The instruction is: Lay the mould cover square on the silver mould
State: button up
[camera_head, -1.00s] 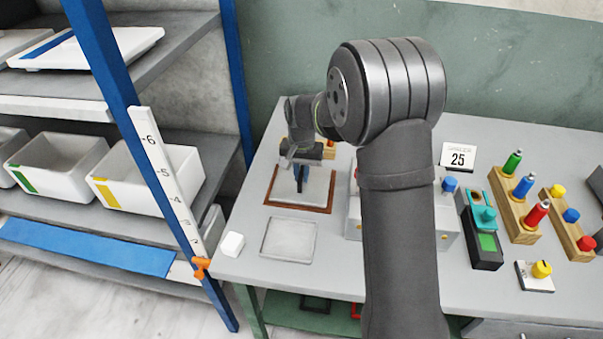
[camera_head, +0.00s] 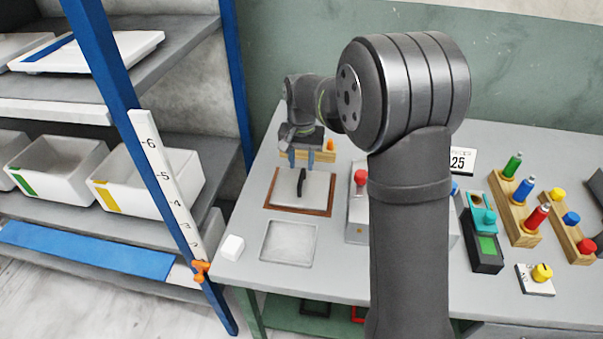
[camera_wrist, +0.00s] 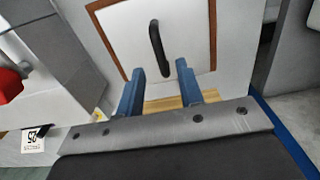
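The mould cover (camera_head: 316,190) is a pale flat plate with an upright black handle (camera_head: 301,183). It lies within a brown-edged square (camera_head: 272,205) and looks roughly parallel to that edge. The wrist view shows the cover (camera_wrist: 190,40) and its handle (camera_wrist: 156,48) beyond my fingers. A grey, pale-rimmed square (camera_head: 288,242), seemingly the silver mould, lies in front, nearer the table edge, with nothing on it. My gripper (camera_head: 302,160) is behind the handle, its blue fingers apart and empty. The wrist view also shows my open gripper (camera_wrist: 160,82), clear of the handle.
A wooden block with an orange peg (camera_head: 330,145) stands behind the cover. A grey box with a red knob (camera_head: 360,178) stands to the right, partly behind my arm. A white cube (camera_head: 232,247) sits at the left table corner. Shelving with a blue post (camera_head: 135,110) stands left.

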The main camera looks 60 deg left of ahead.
notch_tip(320, 180, up, 6)
jog(key=shift+f, duration=0.1)
dwell(0.4)
notch_tip(320, 180, up, 5)
send_over(302, 175)
jog(key=f, duration=1.1)
jog(key=shift+s+d+f, duration=0.15)
jog(key=shift+s+f, duration=0.05)
jog(key=shift+f, duration=0.05)
jog(key=shift+w+f, duration=0.15)
jog(key=shift+f, duration=2.7)
grip_shut()
